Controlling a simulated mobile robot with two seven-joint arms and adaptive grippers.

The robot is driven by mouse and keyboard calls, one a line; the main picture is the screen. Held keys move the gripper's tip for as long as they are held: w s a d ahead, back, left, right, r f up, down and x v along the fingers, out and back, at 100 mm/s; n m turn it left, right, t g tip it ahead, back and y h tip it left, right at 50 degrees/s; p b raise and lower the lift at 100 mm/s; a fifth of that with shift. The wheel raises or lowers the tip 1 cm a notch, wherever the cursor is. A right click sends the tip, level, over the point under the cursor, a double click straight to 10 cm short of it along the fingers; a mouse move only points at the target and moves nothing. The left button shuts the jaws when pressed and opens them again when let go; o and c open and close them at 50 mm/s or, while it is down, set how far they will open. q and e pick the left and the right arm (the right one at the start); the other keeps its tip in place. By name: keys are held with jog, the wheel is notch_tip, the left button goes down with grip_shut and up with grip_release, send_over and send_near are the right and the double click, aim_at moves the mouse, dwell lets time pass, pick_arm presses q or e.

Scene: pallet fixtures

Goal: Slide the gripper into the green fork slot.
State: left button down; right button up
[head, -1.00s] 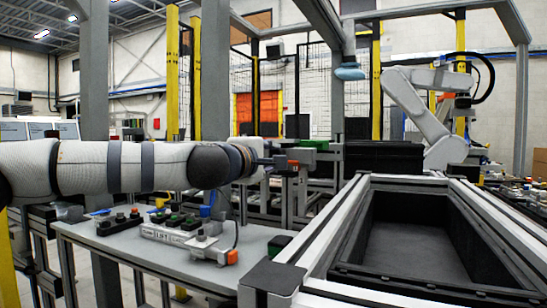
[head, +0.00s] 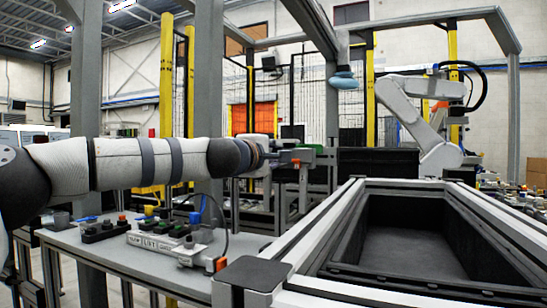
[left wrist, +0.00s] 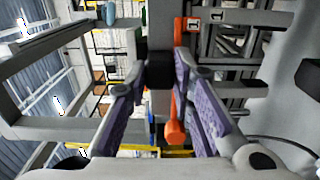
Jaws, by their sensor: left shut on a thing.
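My left gripper (head: 284,157) is at the far fixture in the head view, beside a small green piece (head: 304,147) on top of a grey post. An orange-red piece (head: 296,162) sits just below the green one. In the left wrist view my left gripper (left wrist: 164,62), with its purple-padded fingers, is shut on a black block (left wrist: 160,68) at its tips. A long orange-red handle (left wrist: 175,85) runs beside the block, between the fingers. The slot opening itself cannot be made out. My right gripper is in neither view.
A grey table (head: 95,255) with a button box (head: 100,230) and a labelled switch block (head: 155,241) lies below my left arm. A large black open crate (head: 340,268) stands at the right. A white robot arm (head: 420,125) is behind it.

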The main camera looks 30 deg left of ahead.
pick_arm(q)
jog(key=shift+r, duration=0.15)
dwell(0.3)
jog(key=shift+s+d+r+m+h, duration=0.1)
jog(key=shift+s+d+m+h, duration=0.2)
jog(key=shift+m+h, duration=0.35)
jog(key=shift+a, duration=0.15)
jog(key=shift+a, duration=0.25)
jog(key=shift+w, duration=0.15)
jog(key=shift+w, duration=0.7)
jog(key=shift+w, duration=0.15)
jog(key=shift+w+a, duration=0.1)
jog(key=shift+w, duration=0.6)
